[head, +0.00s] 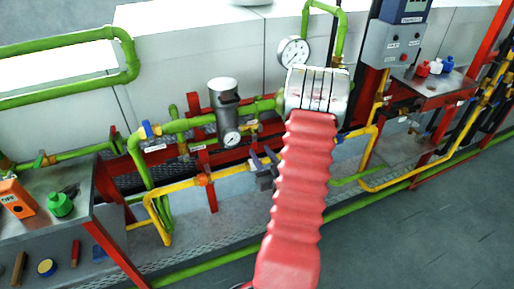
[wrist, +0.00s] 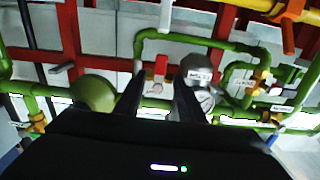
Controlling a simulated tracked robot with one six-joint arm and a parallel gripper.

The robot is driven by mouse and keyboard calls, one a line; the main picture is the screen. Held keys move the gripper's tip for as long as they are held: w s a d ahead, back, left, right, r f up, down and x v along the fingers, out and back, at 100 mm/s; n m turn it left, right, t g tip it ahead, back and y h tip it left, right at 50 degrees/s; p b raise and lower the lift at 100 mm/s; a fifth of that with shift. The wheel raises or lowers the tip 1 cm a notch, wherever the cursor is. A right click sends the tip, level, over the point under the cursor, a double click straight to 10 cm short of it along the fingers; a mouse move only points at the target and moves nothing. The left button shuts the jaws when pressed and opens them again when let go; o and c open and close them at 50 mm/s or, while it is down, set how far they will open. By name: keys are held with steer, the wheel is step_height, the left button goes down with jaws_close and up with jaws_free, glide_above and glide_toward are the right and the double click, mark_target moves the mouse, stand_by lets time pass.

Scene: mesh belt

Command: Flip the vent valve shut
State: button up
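In the wrist view the two black fingers of my gripper (wrist: 158,80) are apart, with nothing held between them. Beyond the gap is a small red lever with a pale body (wrist: 160,68), with a white label below it on a green pipe. It looks like a valve handle, but I cannot read the label or tell whether it is the vent valve.
A grey cylinder with a gauge (head: 225,105) and a round gauge (head: 293,51) stand close to my wrist. Yellow pipes (head: 180,183) run below. A bench (head: 75,200) is at left, a control box (head: 393,43) at right. The floor at lower right is clear.

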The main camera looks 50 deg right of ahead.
steer(key=v, duration=0.7)
steer(key=shift+s, duration=0.2)
stand_by(0.4)
steer(key=s+a+f+m+g+y, duration=0.1)
steer(key=s+f+g+y, duration=0.1)
steer(key=s+f+g, duration=0.4)
steer(key=s+a+f+g+y, duration=0.1)
steer(key=s+f+g+y, duration=0.1)
steer(key=f+g, duration=0.45)
steer(key=w+a+r+n+t+y, duration=0.1)
steer(key=w+a+r+n+y, duration=0.1)
steer(key=a+r, duration=1.4)
steer(key=w+a+r+n+t+y, duration=0.1)
steer(key=w+a+r+n+y, duration=0.2)
steer(key=a+r, duration=1.3)
steer(key=shift+w+a+n+t, duration=0.35)
steer(key=shift+w+a+n, duration=0.8)
steer(key=shift+a, duration=2.55)
